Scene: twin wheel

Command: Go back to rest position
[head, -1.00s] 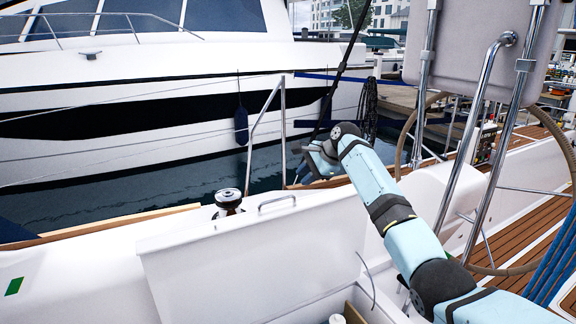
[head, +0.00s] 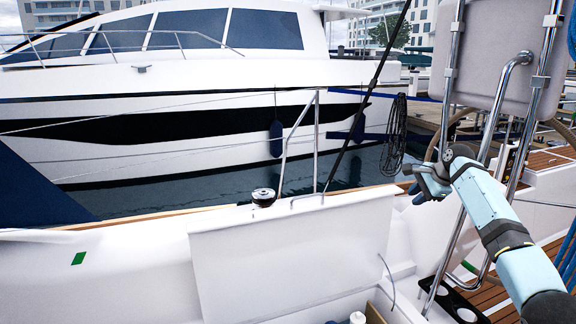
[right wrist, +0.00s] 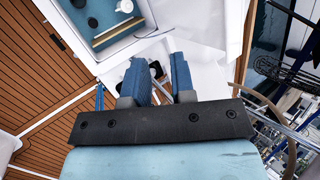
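My right gripper (head: 420,190) is held in the air at the right of the head view, in front of the steel tubes by the wheel. In the right wrist view its two blue fingers (right wrist: 160,80) stand apart with a gap between them, and I see nothing held. The white deck and locker lie beyond the fingers. My left gripper is in neither view.
A white locker lid (head: 290,250) stands raised in front, with a winch (head: 263,197) behind it. Steel tubes (head: 480,150) stand close to my right arm. The open locker (right wrist: 75,30) holds a white cup (right wrist: 125,6). A white motor boat (head: 180,90) lies across the water.

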